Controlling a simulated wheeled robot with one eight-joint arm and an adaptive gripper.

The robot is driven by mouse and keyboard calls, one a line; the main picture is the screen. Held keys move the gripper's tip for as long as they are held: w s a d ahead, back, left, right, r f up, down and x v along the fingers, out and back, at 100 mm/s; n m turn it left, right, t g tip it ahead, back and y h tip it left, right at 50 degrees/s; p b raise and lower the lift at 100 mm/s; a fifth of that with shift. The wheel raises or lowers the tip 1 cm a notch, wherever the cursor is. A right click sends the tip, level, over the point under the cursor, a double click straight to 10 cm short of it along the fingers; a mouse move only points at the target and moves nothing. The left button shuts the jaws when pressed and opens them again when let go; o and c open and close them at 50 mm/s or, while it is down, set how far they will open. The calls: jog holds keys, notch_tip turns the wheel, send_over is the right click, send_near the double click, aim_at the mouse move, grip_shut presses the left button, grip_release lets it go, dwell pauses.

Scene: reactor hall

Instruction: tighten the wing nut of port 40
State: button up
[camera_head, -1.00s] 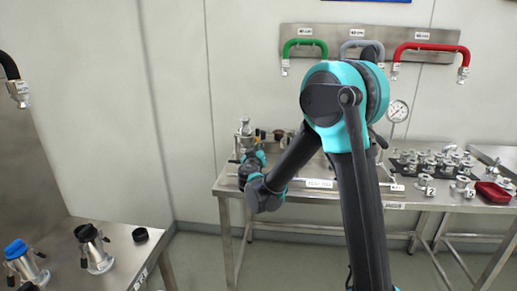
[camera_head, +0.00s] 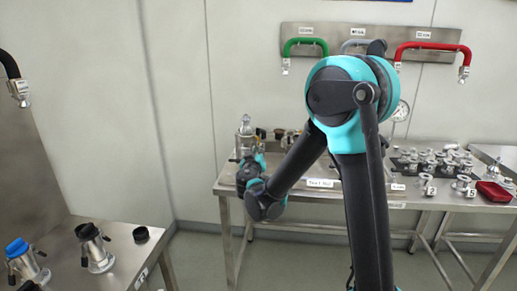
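My arm reaches over the back bench, and its wrist hangs at the bench's left front edge. My gripper (camera_head: 246,160) is small, dark and partly hidden by my wrist. I cannot tell whether it is open or shut. A metal fitting (camera_head: 245,130) stands upright at the left end of the bench, just behind and above my gripper. I cannot tell whether they touch. Smaller dark and metal fittings (camera_head: 281,134) stand to its right, partly behind my arm. No wing nut and no label reading 40 can be made out at this size.
The back bench (camera_head: 400,187) carries several metal fittings (camera_head: 430,160), a red tray (camera_head: 493,191) and a gauge (camera_head: 400,111). Green (camera_head: 305,43), grey (camera_head: 358,43) and red (camera_head: 431,46) hoses hang above. Capped ports (camera_head: 95,247) stand on the left bench (camera_head: 120,270).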

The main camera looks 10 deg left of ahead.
jog(key=s, duration=0.8)
jog(key=shift+s+a, duration=0.1)
